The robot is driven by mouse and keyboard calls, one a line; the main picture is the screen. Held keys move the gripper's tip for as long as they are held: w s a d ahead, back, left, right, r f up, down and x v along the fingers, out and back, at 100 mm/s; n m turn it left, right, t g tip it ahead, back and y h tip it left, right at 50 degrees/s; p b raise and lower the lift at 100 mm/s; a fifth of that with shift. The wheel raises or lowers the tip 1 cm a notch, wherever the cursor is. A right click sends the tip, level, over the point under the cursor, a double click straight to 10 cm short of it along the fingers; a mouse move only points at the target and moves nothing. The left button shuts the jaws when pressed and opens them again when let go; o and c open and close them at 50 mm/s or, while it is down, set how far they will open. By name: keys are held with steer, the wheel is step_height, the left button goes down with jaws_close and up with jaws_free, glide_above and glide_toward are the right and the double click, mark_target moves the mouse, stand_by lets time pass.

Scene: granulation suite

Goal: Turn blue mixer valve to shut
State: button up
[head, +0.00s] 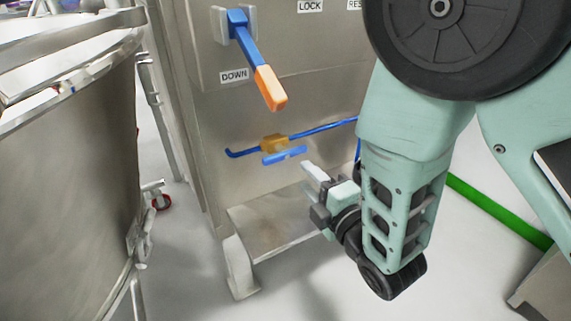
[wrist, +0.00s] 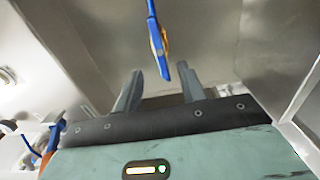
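The blue mixer valve has a yellow-orange body (head: 274,142) on a thin blue pipe (head: 320,128) low on the grey cabinet's front. Its flat blue handle (head: 284,156) sits just below the body and runs roughly along the pipe. My gripper (head: 312,188) is below and to the right of the handle, apart from it in the head view. In the wrist view my gripper (wrist: 160,68) has its two fingers spread with nothing clasped. The blue handle (wrist: 158,45) shows ahead, its near end in line with the gap between the fingers; whether it is inside the gap cannot be told.
A blue lever with an orange grip (head: 270,88) hangs on the cabinet above the valve, beside a DOWN label (head: 234,76). A large steel vessel (head: 70,180) stands at left. A metal ledge (head: 270,222) juts out below the valve. Floor in front is clear.

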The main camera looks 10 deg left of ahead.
mark_target(287, 157)
steer(key=b+x, duration=0.1)
steer(key=x, duration=0.9)
jaws_close()
